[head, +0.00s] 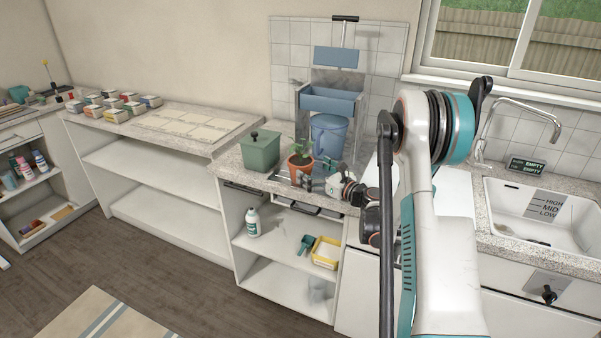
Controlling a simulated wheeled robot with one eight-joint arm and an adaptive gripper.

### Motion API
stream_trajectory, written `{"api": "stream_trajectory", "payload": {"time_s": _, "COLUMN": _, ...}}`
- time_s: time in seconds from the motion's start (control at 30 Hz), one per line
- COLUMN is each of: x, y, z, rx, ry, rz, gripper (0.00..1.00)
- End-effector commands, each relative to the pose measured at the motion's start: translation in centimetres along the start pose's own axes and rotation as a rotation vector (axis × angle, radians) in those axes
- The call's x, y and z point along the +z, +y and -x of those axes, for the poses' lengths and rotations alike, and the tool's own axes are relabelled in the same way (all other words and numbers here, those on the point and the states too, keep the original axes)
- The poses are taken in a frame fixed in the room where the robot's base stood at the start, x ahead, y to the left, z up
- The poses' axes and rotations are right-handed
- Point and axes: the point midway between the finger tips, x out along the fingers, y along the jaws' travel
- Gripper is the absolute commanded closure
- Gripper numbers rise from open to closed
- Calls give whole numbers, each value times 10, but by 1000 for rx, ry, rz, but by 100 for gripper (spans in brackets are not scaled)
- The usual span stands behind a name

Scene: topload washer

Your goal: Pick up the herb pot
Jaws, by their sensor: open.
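The herb pot (297,175) is a terracotta pot with a green leafy plant, upright on the speckled counter near its front edge. My gripper (315,173) is open at the pot's right side, its dark fingers pointing left toward it. The fingers overlap the pot's right edge in the picture; I cannot tell whether they touch it. Part of the pot's right side is hidden.
A green lidded bin (260,151) stands close to the pot's left. A blue bucket (329,135) stands behind, under a blue rack (331,100). Open shelves below hold a white bottle (253,222) and yellow tub (326,252). A sink (565,220) is at right.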

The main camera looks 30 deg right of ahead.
Motion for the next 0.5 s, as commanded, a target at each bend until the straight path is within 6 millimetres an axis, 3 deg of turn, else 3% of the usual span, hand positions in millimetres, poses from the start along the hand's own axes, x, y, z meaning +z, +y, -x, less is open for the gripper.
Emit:
{"api": "stream_trajectory", "payload": {"time_s": 0.17, "x": 0, "y": 2, "z": -11, "rx": 2, "ry": 0, "rz": 0, "gripper": 2}}
{"api": "stream_trajectory", "payload": {"time_s": 0.5, "x": 5, "y": 6, "z": -53, "rx": 1, "ry": 0, "rz": 1, "gripper": 2}}
